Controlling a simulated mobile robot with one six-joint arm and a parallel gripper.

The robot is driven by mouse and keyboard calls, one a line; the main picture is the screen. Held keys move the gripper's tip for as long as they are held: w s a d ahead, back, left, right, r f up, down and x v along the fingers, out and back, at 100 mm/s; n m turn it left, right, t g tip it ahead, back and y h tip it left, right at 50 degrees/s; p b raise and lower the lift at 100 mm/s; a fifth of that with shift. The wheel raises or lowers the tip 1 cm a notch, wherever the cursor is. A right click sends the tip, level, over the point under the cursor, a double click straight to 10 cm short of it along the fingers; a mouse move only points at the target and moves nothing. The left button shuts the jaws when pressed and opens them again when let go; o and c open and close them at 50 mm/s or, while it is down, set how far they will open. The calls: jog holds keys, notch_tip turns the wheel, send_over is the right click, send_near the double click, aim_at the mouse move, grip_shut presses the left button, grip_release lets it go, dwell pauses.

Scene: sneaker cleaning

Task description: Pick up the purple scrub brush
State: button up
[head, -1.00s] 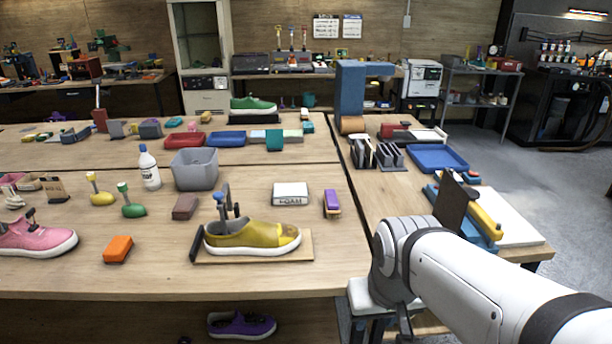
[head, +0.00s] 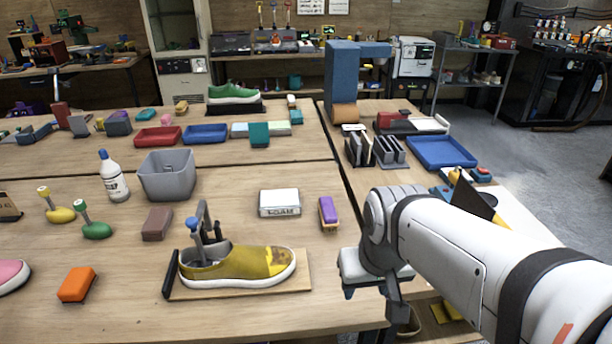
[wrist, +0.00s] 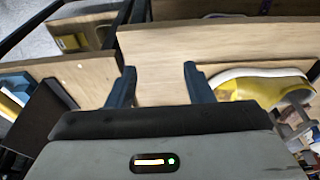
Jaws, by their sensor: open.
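The purple scrub brush (head: 328,214) lies on the front table, right of the white foam block. It has a purple body with a tan end and a pale lower side. I cannot make it out in the wrist view. My gripper (wrist: 159,70) is open, with its two blue fingers apart and nothing between them. In the head view my gripper (head: 352,288) is at the table's front right corner, nearer to me than the brush and apart from it. Part of it is hidden behind my arm.
A yellow sneaker (head: 238,266) on a wooden board stands left of my gripper; it also shows in the wrist view (wrist: 262,86). A white foam block (head: 279,203) lies left of the brush. A gap separates the front table from the right-hand table. Bare wood surrounds the brush.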

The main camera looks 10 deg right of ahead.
jog(key=o, duration=0.4)
jog(key=w, duration=0.3)
jog(key=w+r+p, duration=0.1)
jog(key=w, duration=0.4)
jog(key=shift+w+d+r+p, duration=0.25)
jog(key=shift+w+r+p, duration=0.05)
jog(key=shift+r, duration=0.1)
jog(key=shift+o, duration=0.2)
jog(key=t+p, duration=0.2)
jog(key=p, duration=0.2)
send_near(328, 208)
jog(key=shift+w+d+f, duration=0.1)
jog(key=shift+w+f, duration=0.75)
jog(key=shift+f, duration=0.2)
jog(key=p+x, duration=0.2)
jog(key=x, duration=0.6)
jog(key=shift+s, duration=0.2)
jog(key=shift+f+b, duration=0.3)
jog(key=shift+b, duration=0.2)
jog(key=shift+c, duration=0.4)
